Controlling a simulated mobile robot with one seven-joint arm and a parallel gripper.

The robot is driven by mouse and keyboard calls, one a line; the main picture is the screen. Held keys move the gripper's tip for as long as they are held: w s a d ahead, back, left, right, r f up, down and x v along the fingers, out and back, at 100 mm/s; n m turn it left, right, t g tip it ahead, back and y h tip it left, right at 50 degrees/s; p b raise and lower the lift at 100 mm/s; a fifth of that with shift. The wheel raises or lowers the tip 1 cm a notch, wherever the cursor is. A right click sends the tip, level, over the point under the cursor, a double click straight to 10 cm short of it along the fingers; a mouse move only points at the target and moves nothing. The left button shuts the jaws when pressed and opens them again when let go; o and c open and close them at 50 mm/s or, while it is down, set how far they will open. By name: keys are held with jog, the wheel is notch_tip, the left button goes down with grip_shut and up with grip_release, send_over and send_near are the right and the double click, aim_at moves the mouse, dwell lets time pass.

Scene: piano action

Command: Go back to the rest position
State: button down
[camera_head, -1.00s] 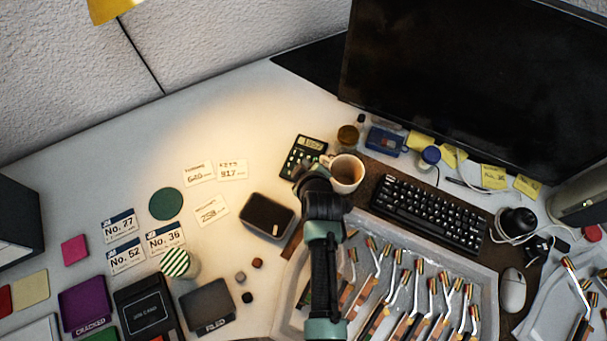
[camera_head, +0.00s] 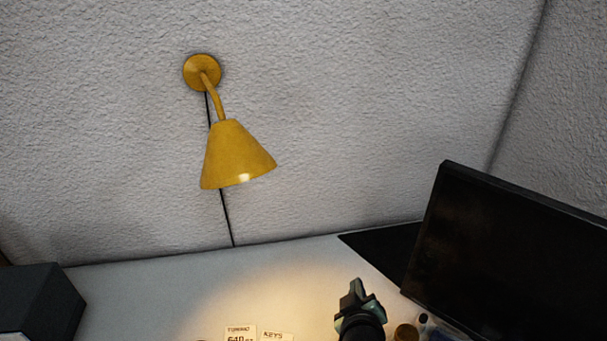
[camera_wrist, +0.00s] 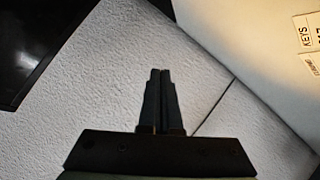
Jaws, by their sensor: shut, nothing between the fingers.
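My gripper (camera_head: 355,290) is at the bottom of the head view, raised above the back part of the white desk (camera_head: 130,290), with its fingers pointing up in the picture. In the wrist view my gripper (camera_wrist: 158,75) has its two dark fingers together, with nothing between them. The textured grey wall (camera_wrist: 110,80) fills most of the wrist view behind the fingers. Most of my arm is below the edge of the head view.
A yellow wall lamp (camera_head: 235,155) hangs above the desk, its black cord running down the wall. A dark monitor (camera_head: 520,260) stands at right, close to my gripper. Paper cards (camera_head: 240,333) lie at the bottom edge. A dark box (camera_head: 40,300) stands at left.

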jog(key=a+r+m+t, duration=0.1)
jog(key=a+r+t, duration=0.25)
jog(key=r, duration=1.25)
jog(key=a+r+m+t, duration=0.2)
jog(key=r+t, duration=0.2)
jog(key=r, duration=1.3)
jog(key=s+a+r+m+t, duration=0.1)
jog(key=s+a+r+t, duration=0.1)
jog(key=s+r, duration=0.6)
jog(key=s+a+r+m+t+y, duration=0.1)
jog(key=s+a+r+m+t, duration=0.1)
jog(key=s+r+t, duration=0.3)
jog(key=s+a+r, duration=0.1)
jog(key=s+r, duration=0.3)
jog(key=r, duration=0.6)
jog(key=shift+s+a+r+y, duration=0.2)
jog(key=shift+s+r+y, duration=0.05)
jog(key=shift+r+y, duration=0.05)
